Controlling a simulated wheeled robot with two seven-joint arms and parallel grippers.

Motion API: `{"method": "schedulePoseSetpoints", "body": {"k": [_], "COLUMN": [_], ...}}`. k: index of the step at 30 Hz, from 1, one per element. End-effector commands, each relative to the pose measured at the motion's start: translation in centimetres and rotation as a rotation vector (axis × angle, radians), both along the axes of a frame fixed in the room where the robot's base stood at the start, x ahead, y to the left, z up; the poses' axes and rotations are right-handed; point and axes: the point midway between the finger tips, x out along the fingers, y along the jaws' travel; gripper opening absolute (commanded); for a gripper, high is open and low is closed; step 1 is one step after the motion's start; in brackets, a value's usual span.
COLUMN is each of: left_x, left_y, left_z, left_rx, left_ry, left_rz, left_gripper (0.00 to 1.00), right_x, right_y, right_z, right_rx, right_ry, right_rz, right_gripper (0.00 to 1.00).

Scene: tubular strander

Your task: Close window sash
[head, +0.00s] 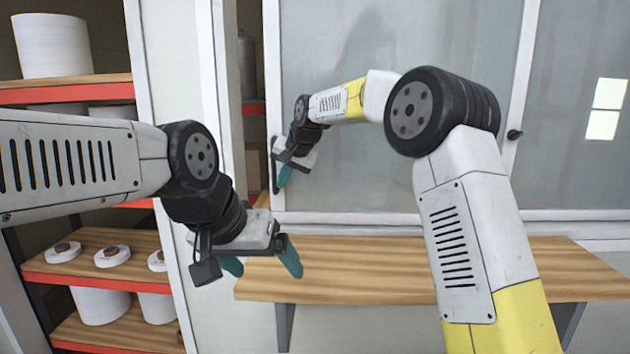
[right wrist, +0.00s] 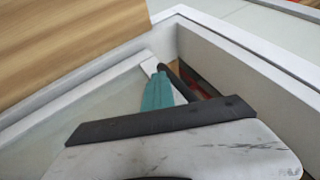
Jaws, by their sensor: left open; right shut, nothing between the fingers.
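The window sash (head: 400,215) is a glazed panel with a white frame. A narrow gap (head: 251,150) shows between its left edge and the white post, so it stands partly open. My right gripper (head: 281,178) is shut and empty at the sash's left edge, beside a dark handle (head: 274,165). In the right wrist view its teal fingers (right wrist: 157,92) are at the corner of the sash frame (right wrist: 85,95), beside the dark handle bar; whether they touch is unclear. My left gripper (head: 262,268) is open and empty, lower, in front of the wooden ledge.
The wooden ledge (head: 400,275) runs below the window. Shelves (head: 105,255) with white spools stand on the left. The ledge's top is clear to the right of my left gripper.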

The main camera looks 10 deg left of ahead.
Motion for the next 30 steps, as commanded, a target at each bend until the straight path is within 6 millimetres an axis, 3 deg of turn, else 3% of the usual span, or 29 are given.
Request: {"method": "schedulePoseSetpoints", "body": {"k": [1,6,12,18,30], "left_x": [0.0,0.0,0.0,0.0,0.0], "left_y": [0.0,0.0,0.0,0.0,0.0], "left_z": [0.0,0.0,0.0,0.0,0.0], "left_rx": [0.000,0.000,0.000,0.000,0.000], "left_ry": [0.000,0.000,0.000,0.000,0.000], "left_rz": [0.000,0.000,0.000,0.000,0.000], "left_gripper": [0.87,0.87,0.87,0.87,0.87], "right_x": [-0.3,-0.5,-0.7,-0.8,-0.9], "right_y": [1.8,5.9,8.8,10.0,10.4], "right_z": [-0.1,-0.1,-0.1,0.0,0.1], "right_rx": [0.001,0.001,0.000,0.001,0.007], "right_ry": [0.000,-0.001,-0.001,-0.001,-0.003], "right_rz": [0.008,0.005,0.002,0.000,0.003], "right_gripper": [0.00,0.00,0.00,0.00,0.00]}}
